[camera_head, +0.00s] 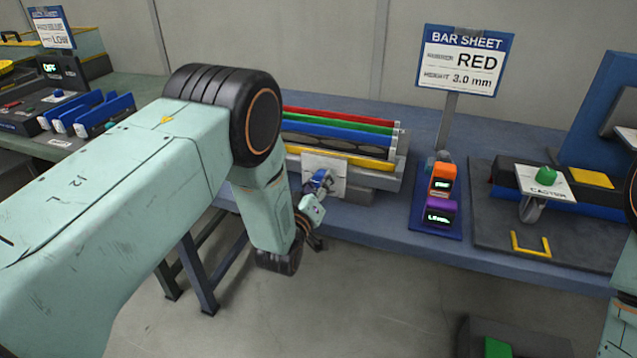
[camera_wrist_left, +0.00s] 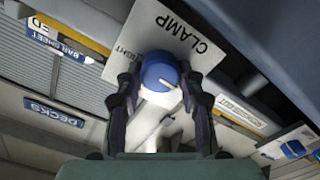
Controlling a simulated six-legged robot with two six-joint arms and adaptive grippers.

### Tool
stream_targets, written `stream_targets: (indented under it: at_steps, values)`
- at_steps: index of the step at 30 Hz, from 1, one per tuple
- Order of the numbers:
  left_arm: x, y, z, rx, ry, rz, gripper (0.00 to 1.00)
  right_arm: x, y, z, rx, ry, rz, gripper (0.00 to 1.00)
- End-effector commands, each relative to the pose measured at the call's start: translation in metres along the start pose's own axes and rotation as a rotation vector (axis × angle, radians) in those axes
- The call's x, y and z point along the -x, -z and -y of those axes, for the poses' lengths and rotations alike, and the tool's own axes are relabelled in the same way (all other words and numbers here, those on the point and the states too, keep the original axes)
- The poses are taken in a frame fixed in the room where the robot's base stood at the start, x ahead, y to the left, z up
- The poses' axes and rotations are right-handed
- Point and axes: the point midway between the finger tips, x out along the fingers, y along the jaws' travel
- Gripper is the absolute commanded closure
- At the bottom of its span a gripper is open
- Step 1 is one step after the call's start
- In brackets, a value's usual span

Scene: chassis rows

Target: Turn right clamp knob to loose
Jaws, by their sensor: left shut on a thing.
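The right clamp knob is a round blue knob (camera_wrist_left: 158,72) with a white pointer mark, on a white plate (camera_wrist_left: 158,28) lettered CLAMP and RIGHT. In the left wrist view the pointer slants towards the lower right. In the head view the plate (camera_head: 322,162) is on the front of the bar fixture, and the knob (camera_head: 321,177) is partly hidden by my gripper. My left gripper (camera_head: 313,199) is shut on the knob; its fingers sit on either side in the left wrist view (camera_wrist_left: 158,88). My right gripper is out of view.
Red, green, blue and yellow bars (camera_head: 340,129) lie behind the plate. A BAR SHEET sign (camera_head: 463,62) reads RED, 3.0 mm. Orange (camera_head: 442,180) and purple (camera_head: 440,213) display units and a CASTOR plate (camera_head: 546,184) stand to the right. Another blue knob (camera_wrist_left: 292,148) shows in the left wrist view.

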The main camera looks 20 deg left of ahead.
Motion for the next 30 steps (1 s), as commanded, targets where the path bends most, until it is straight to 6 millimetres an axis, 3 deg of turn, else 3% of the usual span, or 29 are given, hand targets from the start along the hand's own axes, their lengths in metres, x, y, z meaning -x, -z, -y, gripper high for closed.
stream_targets:
  at_steps: [14,15,23,30]
  values:
    - [0.0012,-0.0025,0.0009,0.014,0.002,0.006,0.93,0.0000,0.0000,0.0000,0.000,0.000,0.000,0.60]
    - [0.0012,-0.0026,0.0008,0.014,0.002,0.007,0.61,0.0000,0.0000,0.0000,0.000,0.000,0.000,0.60]
    - [0.0006,-0.0014,0.0004,0.014,0.001,0.004,0.39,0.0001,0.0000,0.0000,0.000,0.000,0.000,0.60]
    - [0.0003,-0.0007,0.0001,0.014,0.000,0.002,0.39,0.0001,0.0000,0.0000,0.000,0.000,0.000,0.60]
